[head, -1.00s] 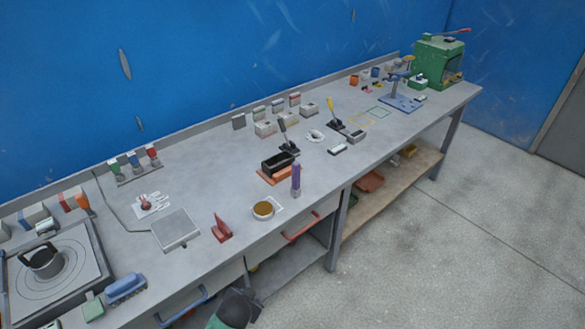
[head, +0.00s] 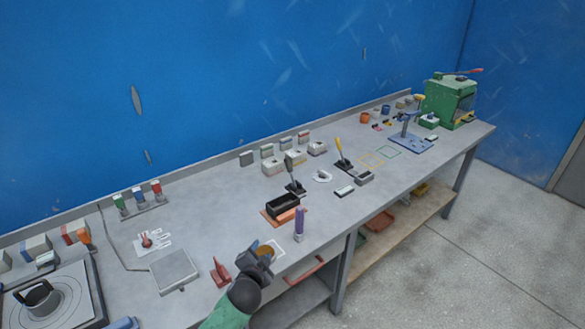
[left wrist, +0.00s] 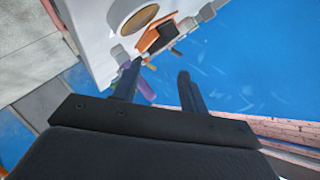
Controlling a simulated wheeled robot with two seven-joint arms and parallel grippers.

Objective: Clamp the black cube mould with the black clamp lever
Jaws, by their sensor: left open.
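The black cube mould (head: 283,205) sits on an orange base (head: 271,217) near the middle of the bench. The black clamp lever (head: 292,179) stands just behind it, its handle upright. In the left wrist view the mould (left wrist: 156,37) shows small near the top, beyond the fingers. My left gripper (head: 262,251) is at the bench's front edge, over the round brown-filled dish (head: 266,254), apart from the mould and lever. In the left wrist view its two fingers (left wrist: 158,82) are spread with nothing between them. My right gripper is not in view.
A purple cylinder (head: 300,224) stands upright in front of the mould. A red bracket (head: 220,272) and a grey scale (head: 174,270) lie to the left. A yellow-handled lever (head: 341,155) stands to the right. Several grey blocks line the back.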

